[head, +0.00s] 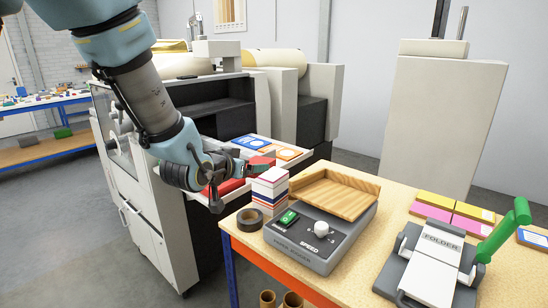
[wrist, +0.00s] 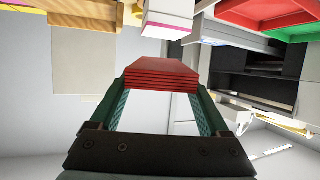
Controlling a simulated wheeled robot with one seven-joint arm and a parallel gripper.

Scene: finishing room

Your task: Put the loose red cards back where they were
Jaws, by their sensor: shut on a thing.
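My gripper (wrist: 161,95) is shut on a stack of red cards (wrist: 161,76), which lies between its two green fingers in the wrist view. In the head view the gripper (head: 258,167) holds the red cards (head: 263,160) raised beside the sorting tray (head: 292,143), just behind the striped card stack. The tray's blue (head: 249,141) and orange (head: 285,153) sections show white markings. Its red section (head: 225,187) shows partly behind my arm, and in the wrist view it looks empty (wrist: 262,10).
A white card stack with coloured bands (head: 270,193) stands on the table near the tape roll (head: 250,219). The paper jogger (head: 325,235) with its wooden tray (head: 335,195) is to the right, then pink and yellow packs (head: 450,208) and a folder machine (head: 435,265).

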